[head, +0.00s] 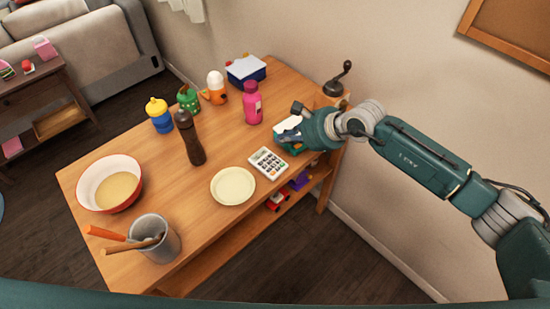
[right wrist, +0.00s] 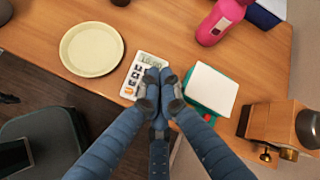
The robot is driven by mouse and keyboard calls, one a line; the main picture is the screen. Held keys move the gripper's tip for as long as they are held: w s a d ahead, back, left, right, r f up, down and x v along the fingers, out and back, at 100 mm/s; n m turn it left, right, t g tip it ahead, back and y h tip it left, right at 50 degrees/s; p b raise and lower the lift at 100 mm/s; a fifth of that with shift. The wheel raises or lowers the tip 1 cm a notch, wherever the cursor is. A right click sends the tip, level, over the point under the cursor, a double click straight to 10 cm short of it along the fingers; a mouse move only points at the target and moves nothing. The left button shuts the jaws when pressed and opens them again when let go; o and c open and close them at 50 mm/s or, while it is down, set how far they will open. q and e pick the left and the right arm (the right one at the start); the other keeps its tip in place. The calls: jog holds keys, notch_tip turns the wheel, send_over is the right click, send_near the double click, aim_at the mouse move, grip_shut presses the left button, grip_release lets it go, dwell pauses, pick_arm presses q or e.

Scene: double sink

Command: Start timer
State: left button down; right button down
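The timer looks like a white keypad device (head: 268,163) with dark, grey and orange keys, lying flat on the wooden table right of the cream plate. In the right wrist view the timer (right wrist: 149,59) shows a greenish display, and its lower right part is hidden by my fingers. My right gripper (head: 289,134) is above the table's right side, close to the timer. In the right wrist view my right gripper (right wrist: 159,80) has its fingertips together, with nothing seen between them. I cannot tell whether they touch the timer. My left gripper is not in the head view.
A teal scale-like box with a white top (right wrist: 211,88) sits just right of my fingers. A cream plate (head: 233,186), brown pepper mill (head: 190,140), pink bottle (head: 252,104) and coffee grinder (head: 336,82) stand on the table (head: 210,230). A wall is behind.

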jog(key=b, duration=0.4)
send_over(282, 165)
jog(key=f, duration=0.7)
jog(key=shift+s+d+f, duration=0.2)
jog(key=shift+d+f, duration=0.15)
jog(key=shift+f+b, duration=0.5)
jog(key=shift+b, duration=0.2)
jog(key=shift+f, duration=0.1)
jog(key=shift+f+b, duration=0.35)
jog(key=shift+b, duration=0.25)
jog(key=shift+f+b, duration=0.25)
jog(key=shift+b, duration=0.05)
dwell(0.6)
jog(key=shift+r+p, duration=0.3)
jog(key=shift+r, duration=0.4)
